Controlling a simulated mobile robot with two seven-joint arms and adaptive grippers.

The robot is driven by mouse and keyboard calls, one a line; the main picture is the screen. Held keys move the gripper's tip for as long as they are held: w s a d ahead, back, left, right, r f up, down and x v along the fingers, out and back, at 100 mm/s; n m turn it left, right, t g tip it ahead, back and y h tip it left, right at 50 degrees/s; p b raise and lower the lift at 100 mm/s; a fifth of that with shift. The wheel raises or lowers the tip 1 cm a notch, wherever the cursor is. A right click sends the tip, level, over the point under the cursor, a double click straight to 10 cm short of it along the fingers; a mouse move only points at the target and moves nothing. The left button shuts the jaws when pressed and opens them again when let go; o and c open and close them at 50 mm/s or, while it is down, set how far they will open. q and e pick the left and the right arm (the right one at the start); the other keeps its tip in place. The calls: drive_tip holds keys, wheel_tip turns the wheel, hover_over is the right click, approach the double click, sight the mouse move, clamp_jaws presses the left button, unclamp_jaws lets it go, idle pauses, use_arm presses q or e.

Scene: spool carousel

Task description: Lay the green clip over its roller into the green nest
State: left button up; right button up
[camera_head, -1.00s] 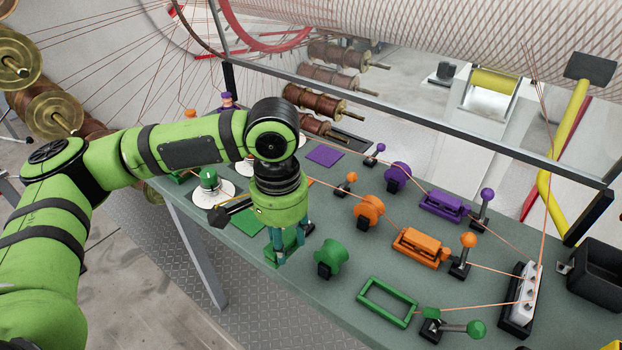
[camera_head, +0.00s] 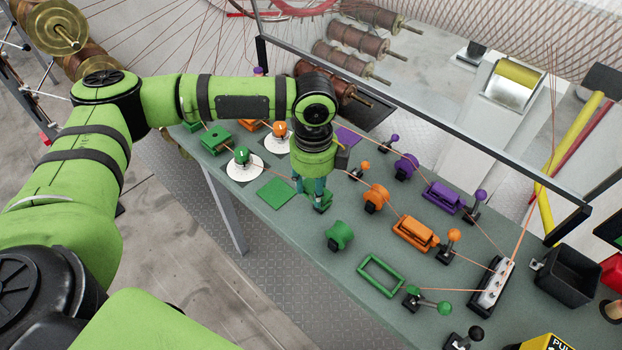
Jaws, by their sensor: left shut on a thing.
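My left gripper (camera_head: 312,196) points down over the table and is shut on the green clip (camera_head: 308,197), which its fingers partly hide. The green roller (camera_head: 341,233) stands to the lower right of the gripper, apart from it. The green nest (camera_head: 364,279), an empty rectangular frame, lies further to the lower right on the table. I cannot tell how high the clip is above the table. My right gripper is not in view.
The orange roller (camera_head: 377,195) and orange clip (camera_head: 415,235) stand right of the gripper, with the purple set behind. A green-knobbed lever (camera_head: 443,308) stands beside the nest. A flat green pad (camera_head: 275,193) lies left of the gripper. A rail (camera_head: 420,119) crosses behind.

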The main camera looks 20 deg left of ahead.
use_arm(q)
drive_tip(key=s+d+f+b, duration=0.1)
drive_tip(key=s+d+b, duration=0.3)
drive_tip(key=d, duration=0.5)
drive_tip(key=s+d+f+b, duration=0.1)
drive_tip(key=s+d+b, duration=0.1)
drive_tip(key=d+b, duration=0.6)
drive_tip(key=f, duration=0.2)
drive_tip(key=d+f, duration=0.1)
drive_tip(key=f, duration=0.1)
drive_tip(key=shift+d+f, duration=0.15)
drive_tip(key=shift+f, duration=1.4)
drive_tip(key=shift+f, duration=0.1)
drive_tip(key=shift+f+b, duration=0.5)
drive_tip(key=shift+f, duration=0.35)
drive_tip(key=o, duration=1.3)
drive_tip(key=shift+c, duration=0.2)
drive_tip(key=shift+r, duration=0.1)
